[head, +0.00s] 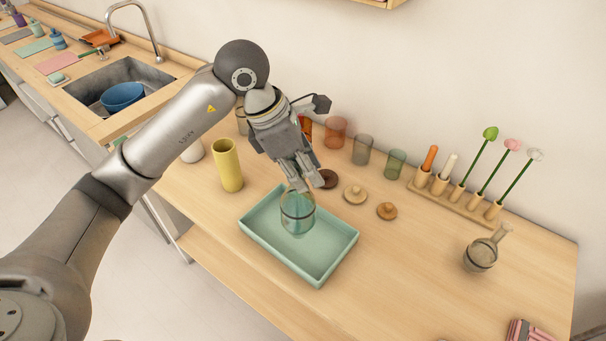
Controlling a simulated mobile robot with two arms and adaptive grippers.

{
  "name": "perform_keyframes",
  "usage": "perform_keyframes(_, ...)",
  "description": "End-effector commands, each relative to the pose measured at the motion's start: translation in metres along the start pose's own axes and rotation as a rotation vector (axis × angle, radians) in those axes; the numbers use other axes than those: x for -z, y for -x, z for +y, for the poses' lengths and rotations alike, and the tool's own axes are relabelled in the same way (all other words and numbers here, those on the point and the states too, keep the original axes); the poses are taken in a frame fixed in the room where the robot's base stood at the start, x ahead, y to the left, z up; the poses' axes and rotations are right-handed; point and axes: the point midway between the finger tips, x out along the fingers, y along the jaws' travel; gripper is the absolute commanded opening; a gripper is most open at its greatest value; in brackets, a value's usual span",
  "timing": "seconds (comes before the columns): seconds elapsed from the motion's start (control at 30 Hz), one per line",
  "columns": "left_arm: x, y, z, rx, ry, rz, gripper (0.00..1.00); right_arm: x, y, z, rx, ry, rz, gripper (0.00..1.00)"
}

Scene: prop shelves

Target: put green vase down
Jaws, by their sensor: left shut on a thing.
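The green vase (297,222) is a see-through, greenish glass piece with a dark rim band. It is upright over the left part of the pale green tray (335,268). My left gripper (300,182) comes down from above and is shut on the vase at its upper end. The fingers hide part of the rim. I cannot tell whether the vase's base touches the tray floor. My right gripper is not in view.
A yellow cylinder (228,165) stands left of the tray. Wooden lids (355,193) and coloured glasses (361,150) are behind it. A wooden rack (452,200) with stems stands at the back right, near a glass flask (481,254).

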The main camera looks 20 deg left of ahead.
Motion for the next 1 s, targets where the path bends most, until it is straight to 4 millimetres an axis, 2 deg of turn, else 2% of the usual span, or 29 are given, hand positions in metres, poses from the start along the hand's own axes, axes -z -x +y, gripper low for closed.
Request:
perform_keyframes(0.17,0.008,-0.019,0.019,0.000,0.002,-0.001,0.00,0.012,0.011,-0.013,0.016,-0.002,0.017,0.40)
perform_keyframes(0.47,0.014,-0.036,0.035,0.000,0.002,-0.002,0.00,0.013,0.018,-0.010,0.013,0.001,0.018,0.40)
perform_keyframes(0.73,0.023,-0.059,0.034,-0.001,0.001,-0.004,0.00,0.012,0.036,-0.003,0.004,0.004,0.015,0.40)
perform_keyframes(1.0,0.025,-0.064,0.034,-0.004,-0.002,-0.004,0.00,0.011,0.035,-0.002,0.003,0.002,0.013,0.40)
